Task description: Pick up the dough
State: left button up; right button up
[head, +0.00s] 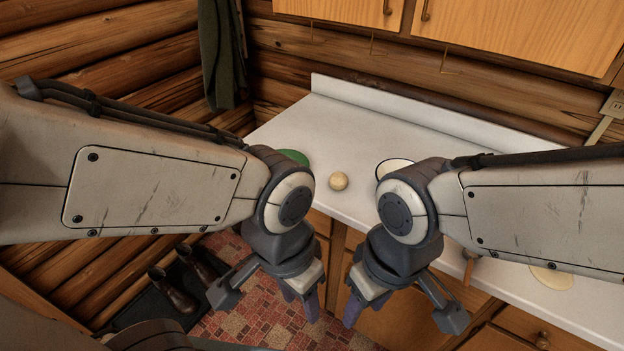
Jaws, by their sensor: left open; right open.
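The dough (338,181) is a small pale ball resting on the white countertop (365,122), between my two arms in the head view. My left gripper (262,303) is open and empty, pointing down in front of the counter, below and left of the dough. My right gripper (400,315) is open and empty, also pointing down in front of the cabinet doors, below and right of the dough. Neither gripper touches the dough.
A green round item (294,157) lies left of the dough, partly hidden by my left arm. A white dark-rimmed dish (391,167) is right of it, partly behind my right arm. A pale disc (551,278) lies farther right. Boots (178,293) stand on the floor at left.

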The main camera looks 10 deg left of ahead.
aim_at(338, 181)
jog(key=u, duration=0.05)
jog(key=k, duration=0.6)
jog(key=u, duration=0.8)
jog(key=i, duration=0.6)
jog(key=u, duration=0.75)
jog(key=i, duration=0.65)
jog(key=z, duration=0.7)
jog(key=i, duration=0.7)
jog(key=z, duration=0.75)
